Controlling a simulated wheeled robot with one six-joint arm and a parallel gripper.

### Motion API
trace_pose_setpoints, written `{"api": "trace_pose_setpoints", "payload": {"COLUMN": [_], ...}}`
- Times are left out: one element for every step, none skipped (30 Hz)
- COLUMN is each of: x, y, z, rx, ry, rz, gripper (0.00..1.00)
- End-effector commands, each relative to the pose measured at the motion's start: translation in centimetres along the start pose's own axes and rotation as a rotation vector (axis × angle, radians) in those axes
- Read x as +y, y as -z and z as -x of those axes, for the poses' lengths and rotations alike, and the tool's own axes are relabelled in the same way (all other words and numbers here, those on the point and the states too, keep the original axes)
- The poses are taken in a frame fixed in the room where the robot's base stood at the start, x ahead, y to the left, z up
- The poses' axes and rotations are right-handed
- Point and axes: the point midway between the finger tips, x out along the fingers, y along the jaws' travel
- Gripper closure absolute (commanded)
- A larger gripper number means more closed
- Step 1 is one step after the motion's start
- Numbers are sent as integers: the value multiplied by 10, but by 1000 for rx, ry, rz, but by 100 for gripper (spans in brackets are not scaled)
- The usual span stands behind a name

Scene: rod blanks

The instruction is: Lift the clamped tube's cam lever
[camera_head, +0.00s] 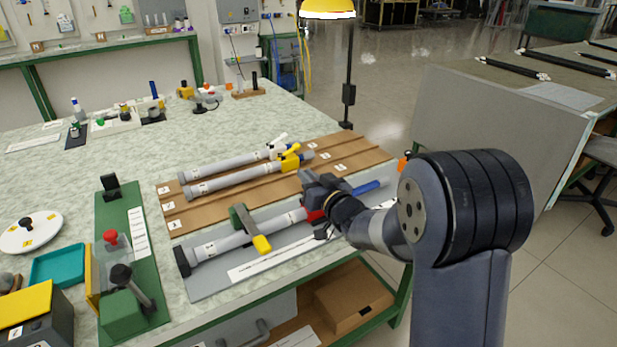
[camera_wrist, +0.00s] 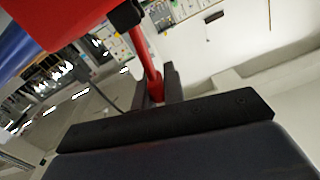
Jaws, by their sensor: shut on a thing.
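The clamped tube (camera_head: 235,241) is grey and lies on a grey board at the near side of the bench. A red collar (camera_head: 316,215) is partly hidden by my gripper (camera_head: 316,190). In the wrist view, a red cam lever (camera_wrist: 144,52) runs from a large red block (camera_wrist: 62,30) down between the dark fingers of my gripper (camera_wrist: 157,92). My gripper is shut on the lever. The lever's tip is hidden in the head view.
Two more grey tubes lie on a brown rack (camera_head: 352,152) behind, one with a white lever (camera_head: 280,140), one with a yellow lever (camera_head: 291,158). A green fixture (camera_head: 122,318) stands left. A lamp post (camera_head: 348,92) rises at the bench's back edge.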

Motion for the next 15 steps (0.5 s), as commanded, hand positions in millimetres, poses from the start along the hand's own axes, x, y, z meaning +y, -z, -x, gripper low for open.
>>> {"api": "trace_pose_setpoints", "payload": {"x": [0,0,-1,-1,-2,-4,-5,-6,-8,-10,-11,-12,-12,-13,-14], "y": [0,0,-1,-2,-3,-4,-4,-5,-5,-5,-4,-4,-4,-4,-3], "z": [0,0,0,0,0,0,0,0,0,0,0,0,0,0,0], "rx": [0,0,0,1,1,2,2,3,3,2,2,2,2,2,1], "ry": [0,0,0,1,1,1,2,2,2,2,2,2,2,2,1], "rz": [1,3,12,22,37,59,79,98,123,142,158,176,188,196,205], "gripper": [100,100,100,100,100,100,100,100,100,100,100,100,100,100,100]}}
